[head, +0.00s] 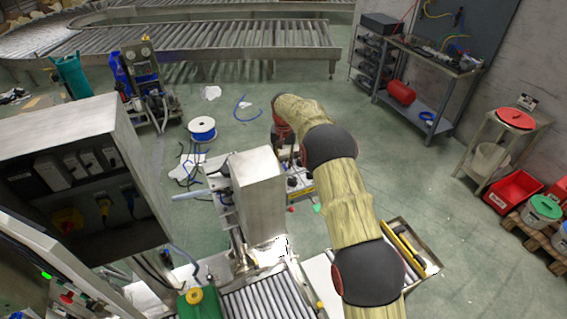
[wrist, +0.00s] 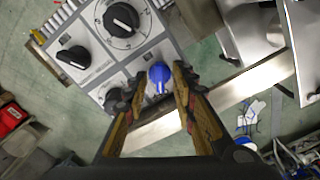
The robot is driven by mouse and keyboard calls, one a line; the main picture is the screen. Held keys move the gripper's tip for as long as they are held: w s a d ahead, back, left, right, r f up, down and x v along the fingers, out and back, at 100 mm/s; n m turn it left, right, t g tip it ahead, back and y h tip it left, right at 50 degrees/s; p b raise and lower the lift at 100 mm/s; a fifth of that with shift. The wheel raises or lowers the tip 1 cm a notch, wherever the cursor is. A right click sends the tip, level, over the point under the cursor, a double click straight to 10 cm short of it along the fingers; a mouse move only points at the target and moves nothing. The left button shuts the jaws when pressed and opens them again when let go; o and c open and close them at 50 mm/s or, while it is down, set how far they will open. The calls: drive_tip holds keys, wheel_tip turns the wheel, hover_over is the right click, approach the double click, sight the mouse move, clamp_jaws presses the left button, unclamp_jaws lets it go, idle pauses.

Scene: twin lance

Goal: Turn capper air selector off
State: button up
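A grey control panel (wrist: 147,44) in the wrist view carries a large black dial knob (wrist: 122,18), a black selector knob (wrist: 73,57) at left and another black knob (wrist: 113,98) lower down. A blue knob (wrist: 158,72) with a pale pointer mark sits at the panel's right corner. The labels are too small to read, so I cannot tell which one is the capper air selector. My gripper (wrist: 160,76) is open, its fingertips on either side of the blue knob; contact cannot be made out. In the head view my arm and a steel box mostly hide the gripper and panel.
The steel box (head: 257,194) stands left of my arm, above a roller conveyor (head: 265,299). A dark-fronted cabinet (head: 75,200) is at left.

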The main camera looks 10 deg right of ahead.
wheel_tip(320, 180, up, 12)
idle(0.5)
idle(0.3)
